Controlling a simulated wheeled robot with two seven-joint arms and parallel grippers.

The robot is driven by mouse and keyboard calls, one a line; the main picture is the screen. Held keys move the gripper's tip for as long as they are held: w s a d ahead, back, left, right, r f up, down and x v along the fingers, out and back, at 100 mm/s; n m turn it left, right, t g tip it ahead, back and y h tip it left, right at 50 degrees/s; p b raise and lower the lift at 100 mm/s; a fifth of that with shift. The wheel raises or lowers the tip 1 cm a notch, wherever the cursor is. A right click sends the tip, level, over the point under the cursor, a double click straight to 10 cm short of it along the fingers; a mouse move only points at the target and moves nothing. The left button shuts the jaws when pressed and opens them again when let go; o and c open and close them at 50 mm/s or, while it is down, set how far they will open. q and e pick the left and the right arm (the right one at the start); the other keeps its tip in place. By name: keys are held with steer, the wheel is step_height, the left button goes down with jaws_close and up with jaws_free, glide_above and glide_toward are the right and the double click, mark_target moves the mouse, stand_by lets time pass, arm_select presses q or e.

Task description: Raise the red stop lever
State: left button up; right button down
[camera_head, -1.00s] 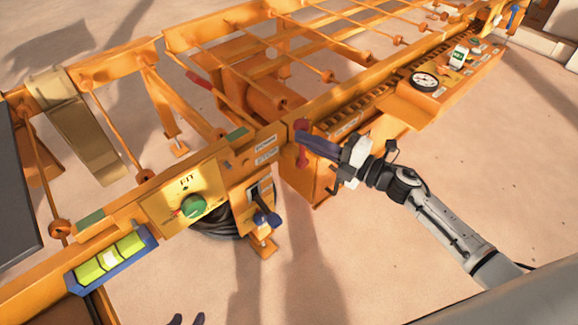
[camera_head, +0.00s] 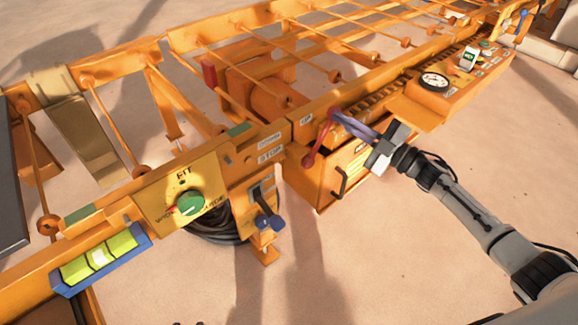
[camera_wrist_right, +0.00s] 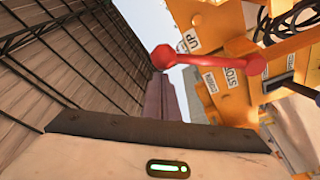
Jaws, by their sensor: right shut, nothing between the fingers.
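The red stop lever (camera_head: 318,142) sits on the orange frame's side, beside the UP and STOP labels. A red stop piece (camera_head: 209,73) stands upright inside the frame. Only tiny dark tips of my left gripper (camera_head: 190,322) show at the bottom edge.
Left of the lever are a blue-handled switch (camera_head: 268,220) and a panel with a green knob (camera_head: 190,203). A gauge (camera_head: 434,82) sits on the frame to the right. A black handle (camera_head: 341,183) juts out below the lever. The sandy floor in front is clear.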

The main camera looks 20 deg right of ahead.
arm_select(q)
steer(key=shift+s, duration=0.2)
arm_select(e)
steer(key=shift+w+d+f+m, duration=0.1)
steer(key=shift+d+f+m, duration=0.05)
steer(key=shift+d+m, duration=0.2)
